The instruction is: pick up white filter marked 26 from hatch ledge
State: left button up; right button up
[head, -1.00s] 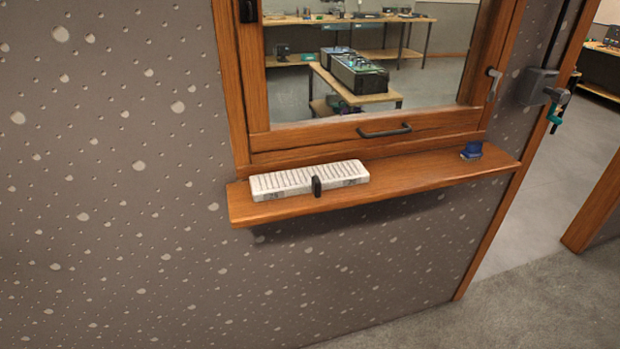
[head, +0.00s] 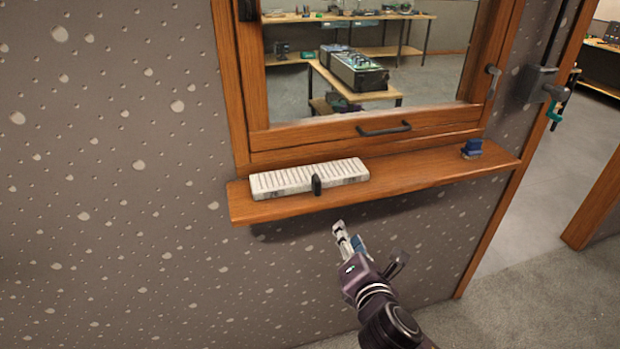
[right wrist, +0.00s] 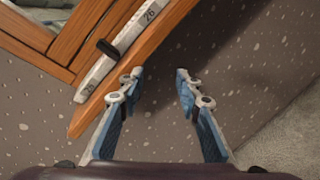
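The white slotted filter (head: 300,179) lies on the wooden hatch ledge (head: 410,175), with a black handle (head: 316,185) at its front middle. In the right wrist view the filter (right wrist: 126,50) shows the number 26 at its upper end and another marking, perhaps 25, at its lower end. My right gripper (head: 340,230) is below and in front of the ledge, apart from the filter. In the right wrist view its two fingers (right wrist: 158,75) are spread with nothing between them. My left gripper is not in view.
A dark blue object (head: 472,149) stands at the ledge's right end. Above the ledge is a wood-framed window (head: 360,60) with a black handle (head: 384,130). The speckled wall (head: 110,180) lies behind my arm. A doorway opens at the right.

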aim_at(319, 183)
jog(key=w+a+r+n+y, duration=0.1)
jog(key=w+r+n, duration=0.1)
jog(key=n, duration=0.1)
jog(key=w+a+r+n+t+y, duration=0.1)
jog(key=w+a+r+n, duration=0.1)
jog(key=n, duration=0.2)
jog(key=w+a+r+n+t+y, duration=0.1)
jog(key=w+a+r+n, duration=0.1)
jog(key=n, duration=0.2)
jog(key=shift+a+r, duration=0.2)
jog(key=shift+r, duration=0.15)
jog(key=shift+w+a+p, duration=0.2)
jog(key=shift+w+p, duration=0.2)
jog(key=shift+w, duration=0.2)
jog(key=x, duration=0.2)
jog(key=p+x, duration=0.1)
jog(key=x, duration=0.1)
jog(key=shift+r, duration=0.3)
jog(key=shift+w+a+f, duration=0.15)
jog(key=shift+w, duration=0.25)
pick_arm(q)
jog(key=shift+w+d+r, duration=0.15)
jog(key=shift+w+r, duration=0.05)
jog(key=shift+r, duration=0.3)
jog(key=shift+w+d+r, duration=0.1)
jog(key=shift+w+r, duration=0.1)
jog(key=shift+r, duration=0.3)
pick_arm(e)
grip_shut()
